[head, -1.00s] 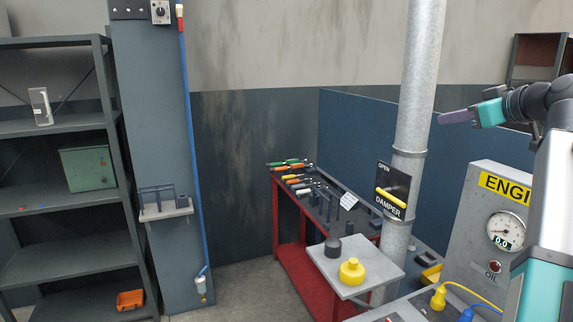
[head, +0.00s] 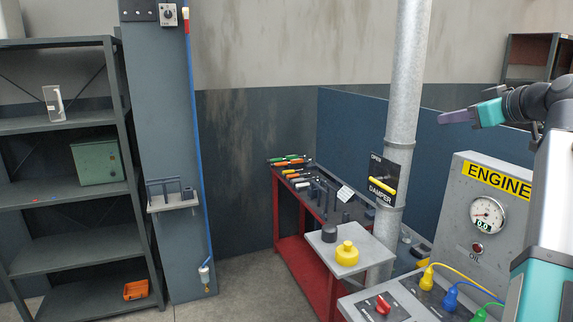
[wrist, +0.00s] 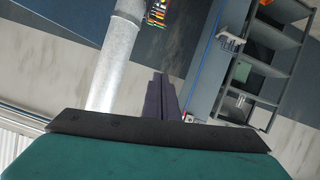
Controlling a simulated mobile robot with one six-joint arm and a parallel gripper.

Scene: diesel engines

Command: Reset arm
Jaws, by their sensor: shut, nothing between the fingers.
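My arm comes in from the right edge of the head view. My gripper (head: 457,117) has purple-grey fingers and a teal body, and it points left in front of the blue panel. In the wrist view the gripper (wrist: 161,95) shows its fingers together, with nothing between them. It is in the air, apart from the grey pipe and the bench.
A grey pipe (head: 402,110) with a damper lever (head: 383,186) stands left of the gripper. The engine panel (head: 487,205) is below it. Grey shelves (head: 70,130) stand left.

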